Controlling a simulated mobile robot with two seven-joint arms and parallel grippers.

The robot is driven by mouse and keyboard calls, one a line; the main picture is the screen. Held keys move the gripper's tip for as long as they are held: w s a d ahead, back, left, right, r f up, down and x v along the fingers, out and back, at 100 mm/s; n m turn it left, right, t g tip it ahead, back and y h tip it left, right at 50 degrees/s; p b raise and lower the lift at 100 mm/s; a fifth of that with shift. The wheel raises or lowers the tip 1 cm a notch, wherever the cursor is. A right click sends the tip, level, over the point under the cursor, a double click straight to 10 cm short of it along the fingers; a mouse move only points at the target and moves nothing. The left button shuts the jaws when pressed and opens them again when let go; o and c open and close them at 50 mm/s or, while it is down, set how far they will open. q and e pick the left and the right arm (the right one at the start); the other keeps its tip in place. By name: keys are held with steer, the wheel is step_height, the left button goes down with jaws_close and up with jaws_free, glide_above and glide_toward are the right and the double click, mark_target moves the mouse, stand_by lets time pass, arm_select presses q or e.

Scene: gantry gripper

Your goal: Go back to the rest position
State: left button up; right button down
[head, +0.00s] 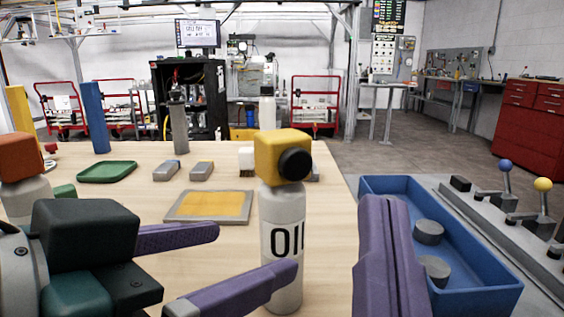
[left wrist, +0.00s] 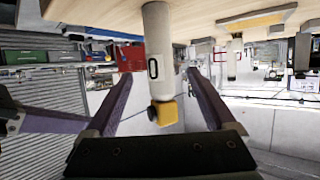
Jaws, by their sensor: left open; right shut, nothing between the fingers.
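My left gripper (head: 256,251) is open, with its purple fingers pointing right in the head view. A white bottle (head: 283,235) with dark lettering and a yellow cap (head: 282,157) with a black nozzle stands upright on the table; the nearer finger crosses in front of its lower part. The left wrist view, upside down, shows the bottle (left wrist: 160,55) between the two fingers (left wrist: 159,75), with a gap on each side. My right gripper (head: 384,202) is shut and empty, pointing away from me beside a blue tray. Its wrist is out of view.
The blue tray (head: 497,301) holds two grey cylinders (head: 428,232). Levers with blue and yellow knobs (head: 543,184) stand at the right. An orange-capped bottle (head: 22,155) is at the left. A yellow-topped plate (head: 210,206), grey blocks (head: 167,171) and a green tray (head: 107,172) lie farther back.

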steer(key=w+a+r+n+g+y+p, duration=0.2)
steer(key=w+a+r+n+y+p, duration=0.15)
steer(key=n+y+p, duration=0.35)
arm_select(q)
steer(key=s+a+r+n+g+y+p, duration=0.3)
steer(key=s+a+r+g+y+p, duration=0.15)
steer(key=s+a+p, duration=0.3)
steer(key=s+a+r+n+g+y+p, duration=0.25)
steer(key=s+a+r+p, duration=0.3)
steer(key=s+p, duration=0.35)
arm_select(e)
steer(key=s+d+r+g+h, duration=0.2)
steer(key=s+d+g+h, duration=0.1)
steer(key=s+d+g, duration=1.25)
arm_select(q)
step_height(320, 180, up, 37)
steer(key=a+p, duration=0.1)
steer(key=p, duration=3.6)
steer(key=shift+w+f, duration=0.15)
steer(key=shift+w, duration=0.05)
arm_select(e)
step_height(320, 180, up, 37)
steer(key=w+d+g, duration=0.1)
steer(key=g, duration=0.1)
steer(key=shift+f, duration=0.2)
arm_select(q)
steer(key=shift+m, duration=0.25)
